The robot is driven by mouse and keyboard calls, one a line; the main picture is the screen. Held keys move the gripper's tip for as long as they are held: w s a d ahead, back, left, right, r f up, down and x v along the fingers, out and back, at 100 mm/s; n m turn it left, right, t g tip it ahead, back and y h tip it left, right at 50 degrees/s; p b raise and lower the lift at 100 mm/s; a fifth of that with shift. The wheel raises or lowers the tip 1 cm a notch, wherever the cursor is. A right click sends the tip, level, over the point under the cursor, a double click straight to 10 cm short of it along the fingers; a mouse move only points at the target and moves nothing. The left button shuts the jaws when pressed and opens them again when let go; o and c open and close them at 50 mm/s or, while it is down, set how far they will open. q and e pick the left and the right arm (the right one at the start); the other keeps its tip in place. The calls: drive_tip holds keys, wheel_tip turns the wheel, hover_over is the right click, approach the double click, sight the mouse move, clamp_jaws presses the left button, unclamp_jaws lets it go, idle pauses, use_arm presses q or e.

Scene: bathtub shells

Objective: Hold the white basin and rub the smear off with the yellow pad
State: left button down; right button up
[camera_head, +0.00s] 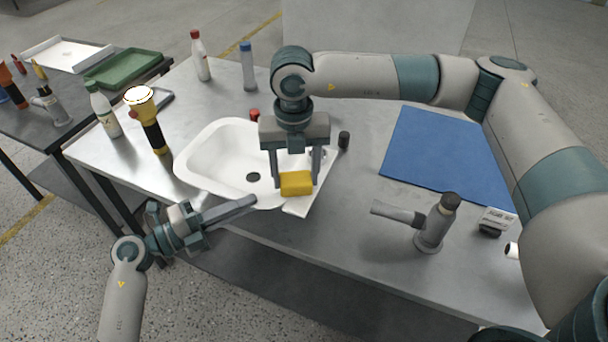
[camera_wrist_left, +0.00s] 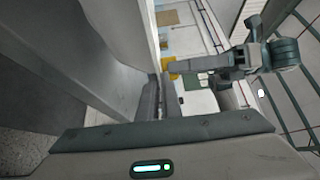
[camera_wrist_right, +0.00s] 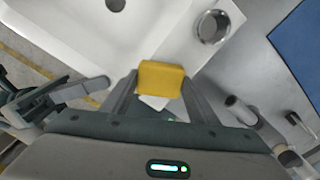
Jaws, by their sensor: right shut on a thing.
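The white basin (camera_head: 207,160) lies on the grey table, with a dark drain hole in its bottom. The yellow pad (camera_head: 297,184) is between the fingers of my right gripper (camera_head: 296,178), over the basin's right front corner. The pad also shows in the right wrist view (camera_wrist_right: 161,78). My left gripper (camera_head: 254,200) has its fingertips at the basin's front rim. Its fingers look close together in the left wrist view (camera_wrist_left: 160,82), but whether the rim is between them is unclear. I see no clear smear; the right gripper hides part of the basin.
A blue mat (camera_head: 445,152) lies at the right. A grey faucet (camera_head: 430,225) stands near the front. A yellow-black flashlight (camera_head: 152,128) and bottles (camera_head: 200,55) stand left and behind. A second table with a green tray (camera_head: 122,68) is at far left.

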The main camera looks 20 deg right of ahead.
drive_tip(key=shift+w+a, duration=0.25)
drive_tip(key=shift+a, duration=0.05)
drive_tip(key=shift+s+d, duration=1.2)
drive_tip(key=shift+d, duration=0.2)
drive_tip(key=shift+s+a, duration=0.5)
drive_tip(key=shift+s, duration=0.1)
drive_tip(key=shift+w+a+f, duration=0.1)
drive_tip(key=shift+w+a, duration=1.05)
drive_tip(key=shift+a, duration=0.15)
drive_tip(key=shift+s+d, duration=1.1)
drive_tip(key=shift+d, duration=0.25)
wheel_tip(320, 180, up, 8)
use_arm(q)
drive_tip(key=c, duration=1.9)
unclamp_jaws()
